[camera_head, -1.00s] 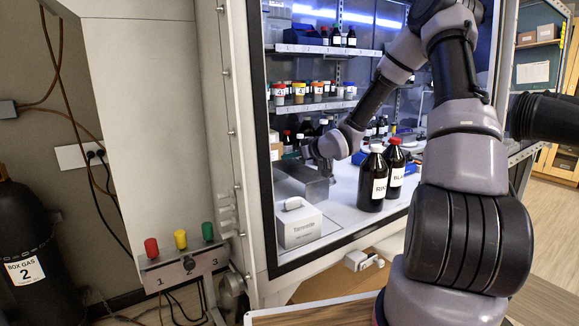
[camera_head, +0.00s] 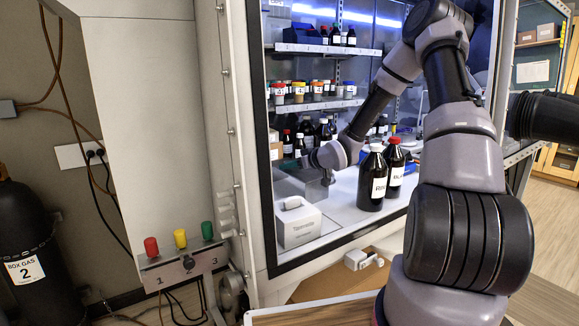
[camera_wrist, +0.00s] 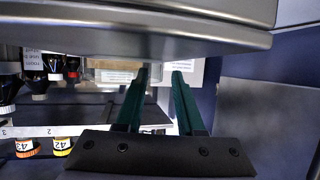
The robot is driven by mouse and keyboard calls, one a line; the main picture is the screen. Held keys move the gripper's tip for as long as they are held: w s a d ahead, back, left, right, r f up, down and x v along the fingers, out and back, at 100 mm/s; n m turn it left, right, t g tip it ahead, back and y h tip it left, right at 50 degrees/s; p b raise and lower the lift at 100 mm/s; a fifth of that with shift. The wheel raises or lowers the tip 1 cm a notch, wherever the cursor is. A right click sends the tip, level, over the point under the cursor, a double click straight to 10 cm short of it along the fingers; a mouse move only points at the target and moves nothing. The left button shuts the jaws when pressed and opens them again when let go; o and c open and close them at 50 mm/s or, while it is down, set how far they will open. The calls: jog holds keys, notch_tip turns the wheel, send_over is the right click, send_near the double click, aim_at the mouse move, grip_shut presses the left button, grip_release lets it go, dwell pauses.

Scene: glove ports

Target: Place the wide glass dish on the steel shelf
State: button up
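I cannot make out the wide glass dish for certain in either view. Grey metal shelves line the back of the glove box, an upper one (camera_head: 330,49) and a lower one (camera_head: 318,105); I cannot tell which is the steel shelf. My gripper (camera_head: 327,179) is inside the box, low at the left of two dark bottles, small and partly hidden by my wrist. In the wrist view its two dark green fingers (camera_wrist: 158,75) stand apart with nothing visible between them. A broad grey curved surface, very close, fills the top of that view; I cannot tell what it is.
A white box (camera_head: 298,222) stands front left on the pale floor. Several small bottles and jars fill the shelves. The window frame (camera_head: 262,170) bounds the opening at left. Labelled jars (camera_wrist: 62,146) appear upside down.

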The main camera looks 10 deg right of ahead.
jog(key=v, duration=1.1)
jog(key=shift+s+d+r, duration=0.2)
jog(key=shift+s, duration=0.05)
jog(key=s+d+r+m+g+h, duration=0.2)
jog(key=s+d+r+m+h, duration=0.45)
jog(key=s+r+h, duration=0.4)
jog(key=s+a+r+m+g+y, duration=0.1)
jog(key=s+a+r+m+y, duration=0.1)
jog(key=s+r, duration=0.3)
jog(key=s+a+r+m+y, duration=0.2)
jog(key=s+a+r+y, duration=0.1)
jog(key=s, duration=1.1)
notch_tip(320, 180, up, 3)
jog(key=shift+a+f+m+g, duration=0.15)
jog(key=shift+a+m+g, duration=0.25)
jog(key=shift+a, duration=0.2)
